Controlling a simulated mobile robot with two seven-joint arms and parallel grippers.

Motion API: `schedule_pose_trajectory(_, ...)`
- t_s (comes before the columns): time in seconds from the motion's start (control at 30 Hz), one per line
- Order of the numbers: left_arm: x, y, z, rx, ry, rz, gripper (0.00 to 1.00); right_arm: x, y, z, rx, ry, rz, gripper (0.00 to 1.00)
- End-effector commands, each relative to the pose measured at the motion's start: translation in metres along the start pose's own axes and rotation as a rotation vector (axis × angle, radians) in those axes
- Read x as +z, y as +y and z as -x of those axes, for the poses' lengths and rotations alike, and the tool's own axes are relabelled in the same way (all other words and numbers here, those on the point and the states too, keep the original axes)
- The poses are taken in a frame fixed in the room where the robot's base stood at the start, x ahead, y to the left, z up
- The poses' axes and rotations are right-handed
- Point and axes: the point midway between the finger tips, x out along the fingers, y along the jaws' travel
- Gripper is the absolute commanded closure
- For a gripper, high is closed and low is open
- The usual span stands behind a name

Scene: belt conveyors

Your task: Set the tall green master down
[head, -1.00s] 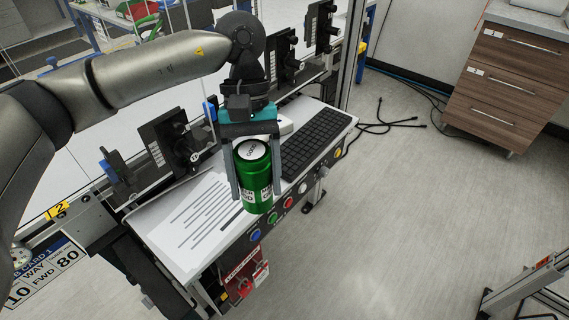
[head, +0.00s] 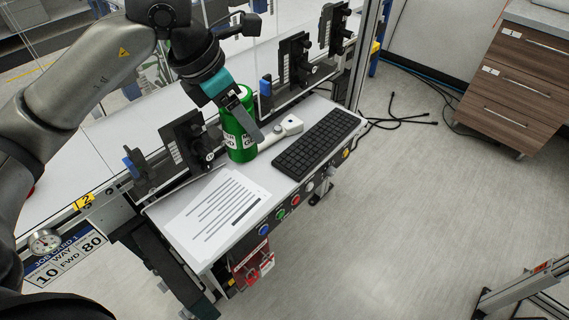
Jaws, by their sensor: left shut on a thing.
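The tall green master (head: 238,139) is a green can with a white label, upright at the back of the small white desk shelf. My left gripper (head: 246,122) reaches it from the upper left with tilted fingers and is shut on it. One finger crosses the front of the can; the other is mostly hidden behind it. The can's base appears at the shelf surface, but I cannot tell whether it touches. My right gripper is not in view.
A printed sheet (head: 218,211) lies left of the can. A white handheld device (head: 289,126) is close on its right, then a black keyboard (head: 317,140). Black brackets (head: 187,143) stand along the back rail. Coloured buttons (head: 281,214) line the front edge.

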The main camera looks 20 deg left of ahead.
Motion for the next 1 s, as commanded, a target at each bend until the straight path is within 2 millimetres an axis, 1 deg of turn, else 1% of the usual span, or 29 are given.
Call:
schedule_pose_trajectory(0.03,0.002,0.004,0.007,0.028,-0.005,0.065,1.00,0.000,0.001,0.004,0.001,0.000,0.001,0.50)
schedule_pose_trajectory(0.2,0.002,0.015,0.019,0.104,-0.004,0.251,1.00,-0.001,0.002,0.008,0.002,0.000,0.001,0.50)
schedule_pose_trajectory(0.3,0.001,0.019,0.022,0.126,-0.003,0.307,1.00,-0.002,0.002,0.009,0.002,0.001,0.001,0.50)
schedule_pose_trajectory(0.37,-0.001,0.019,0.019,0.132,-0.001,0.324,1.00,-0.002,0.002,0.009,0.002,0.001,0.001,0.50)
schedule_pose_trajectory(0.47,-0.007,0.020,0.007,0.133,0.004,0.334,1.00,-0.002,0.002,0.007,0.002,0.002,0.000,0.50)
schedule_pose_trajectory(0.53,-0.013,0.019,-0.007,0.133,0.005,0.333,1.00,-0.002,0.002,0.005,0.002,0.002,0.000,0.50)
schedule_pose_trajectory(0.67,-0.025,0.019,-0.035,0.132,0.006,0.333,1.00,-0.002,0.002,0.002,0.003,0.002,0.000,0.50)
schedule_pose_trajectory(0.9,-0.048,0.018,-0.090,0.130,0.005,0.332,1.00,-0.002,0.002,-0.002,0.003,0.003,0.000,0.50)
schedule_pose_trajectory(1.0,-0.054,0.019,-0.108,0.132,0.002,0.331,1.00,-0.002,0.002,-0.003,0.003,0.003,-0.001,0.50)
